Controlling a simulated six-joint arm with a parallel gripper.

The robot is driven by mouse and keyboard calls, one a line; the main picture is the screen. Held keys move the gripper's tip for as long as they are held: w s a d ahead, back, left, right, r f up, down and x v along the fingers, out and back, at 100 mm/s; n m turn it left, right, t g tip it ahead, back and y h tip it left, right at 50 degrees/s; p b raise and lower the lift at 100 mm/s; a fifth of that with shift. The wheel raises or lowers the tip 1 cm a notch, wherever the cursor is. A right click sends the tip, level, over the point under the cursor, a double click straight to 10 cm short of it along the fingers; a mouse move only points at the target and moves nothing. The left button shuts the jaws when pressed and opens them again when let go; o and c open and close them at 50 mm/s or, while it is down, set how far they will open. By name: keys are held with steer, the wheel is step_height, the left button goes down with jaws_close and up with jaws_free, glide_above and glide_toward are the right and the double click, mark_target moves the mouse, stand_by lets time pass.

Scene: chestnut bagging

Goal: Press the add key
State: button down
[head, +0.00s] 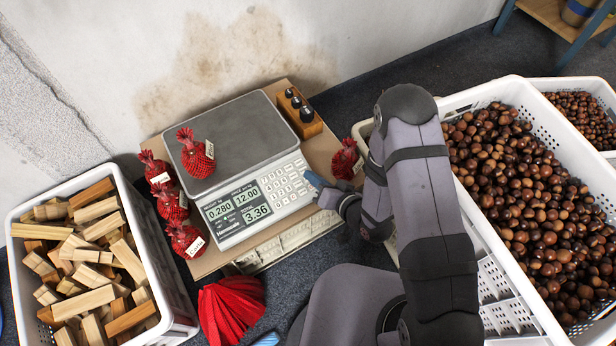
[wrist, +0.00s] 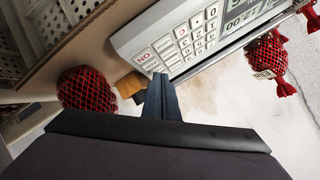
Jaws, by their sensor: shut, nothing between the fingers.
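The scale (head: 238,118) stands on a board with its keypad (head: 283,186) at the right of its front panel. Its display (head: 237,204) reads 0.280, 12.00 and 3.36. A red net bag (head: 195,158) with a tag lies on the pan. My gripper (head: 314,181) is shut and empty at the right edge of the keypad. In the wrist view, my gripper (wrist: 161,85) has its closed tips close to the keypad (wrist: 180,42), near the end with a red-lettered key (wrist: 143,57). I cannot tell whether the tips touch a key. The add key's label is not readable.
Several tagged red net bags (head: 171,203) line the board's left side; another (head: 345,160) lies right of the scale. A weight block (head: 299,112) stands behind it. A crate of wood pieces (head: 178,290) is at left, a chestnut crate (head: 492,92) at right. Red netting (head: 231,308) lies in front.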

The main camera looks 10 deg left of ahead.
steer(key=shift+f, duration=0.15)
steer(key=shift+w+f, duration=0.1)
steer(key=shift+f, duration=0.2)
steer(key=shift+a+f+b, duration=0.15)
steer(key=shift+f+b, duration=0.15)
steer(key=shift+b, duration=0.15)
stand_by(0.5)
steer(key=shift+r, duration=0.15)
steer(key=shift+d+r+p, duration=0.2)
steer(key=shift+r+p, duration=0.4)
steer(key=shift+p, duration=0.15)
steer(key=r+p, duration=0.1)
steer(key=s+r+p, duration=0.1)
steer(key=r+p, duration=0.1)
steer(key=d+r+p, duration=0.1)
steer(key=shift+s+r, duration=0.2)
steer(key=shift+r, duration=0.2)
stand_by(0.3)
stand_by(0.7)
